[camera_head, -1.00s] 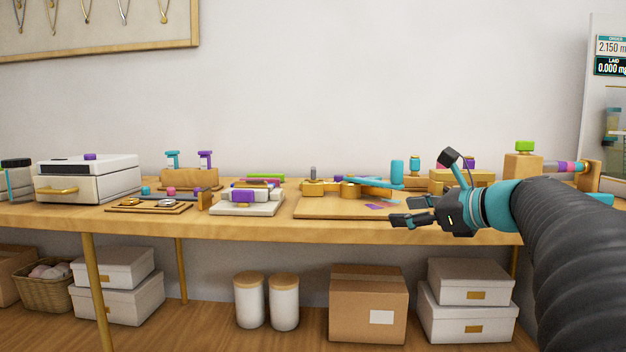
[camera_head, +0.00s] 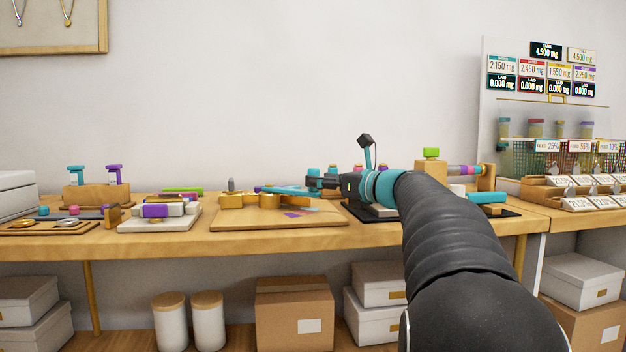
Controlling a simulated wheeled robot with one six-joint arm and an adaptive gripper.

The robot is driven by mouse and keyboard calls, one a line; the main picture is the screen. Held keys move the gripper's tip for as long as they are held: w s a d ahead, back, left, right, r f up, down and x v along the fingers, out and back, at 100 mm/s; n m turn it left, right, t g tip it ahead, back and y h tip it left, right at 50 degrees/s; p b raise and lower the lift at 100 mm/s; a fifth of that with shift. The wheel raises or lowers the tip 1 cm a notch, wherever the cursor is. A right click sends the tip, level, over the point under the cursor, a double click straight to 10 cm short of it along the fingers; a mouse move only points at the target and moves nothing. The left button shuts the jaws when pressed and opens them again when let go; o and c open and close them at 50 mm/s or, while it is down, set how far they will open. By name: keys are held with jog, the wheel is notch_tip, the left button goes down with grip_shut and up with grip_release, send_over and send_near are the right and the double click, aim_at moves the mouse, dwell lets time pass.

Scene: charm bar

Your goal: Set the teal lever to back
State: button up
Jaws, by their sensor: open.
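A small teal T-topped lever (camera_head: 76,175) stands in a wooden block (camera_head: 88,196) at the left of the table, beside a similar purple lever (camera_head: 114,174). Both look roughly upright; their exact tilt is too small to tell. My gripper (camera_head: 318,182) is far to the right of them, pointing left. It is above the back right of a wooden board (camera_head: 250,217), by the right end of a flat teal bar (camera_head: 285,190). The fingers look open, and I see nothing held. My gripper and arm hide part of the table behind them.
A white pad with a purple block (camera_head: 155,211) lies between the levers and the board. A tray (camera_head: 40,226) lies front left. A wooden block with a green top (camera_head: 431,168) stands right of my gripper. Price signs and bins stand far right.

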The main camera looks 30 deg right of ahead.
jog(key=shift+x, duration=1.55)
grip_shut()
